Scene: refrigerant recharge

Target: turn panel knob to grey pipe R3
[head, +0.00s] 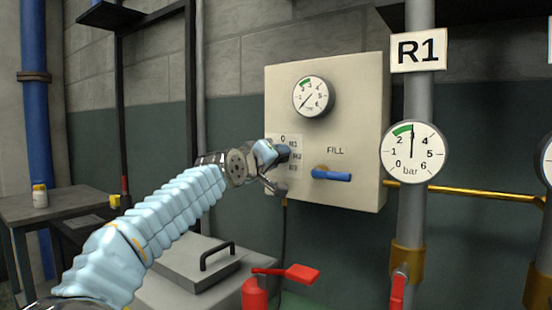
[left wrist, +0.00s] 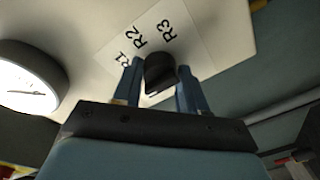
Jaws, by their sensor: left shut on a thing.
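The panel (head: 325,220) is a cream box on the wall with a round gauge (head: 313,97) at its top. The black panel knob (left wrist: 159,68) sits below these labels, between my left gripper's two blue fingers. My left gripper (left wrist: 157,76) is shut on it; in the head view the gripper (head: 277,168) covers the knob. I cannot tell which mark the knob points to. My right gripper is out of view.
A blue FILL lever (head: 332,175) is just right of my gripper. A grey pipe (head: 412,215) with an R1 sign (head: 418,50) and a bar gauge (head: 412,152) stands right of the panel.

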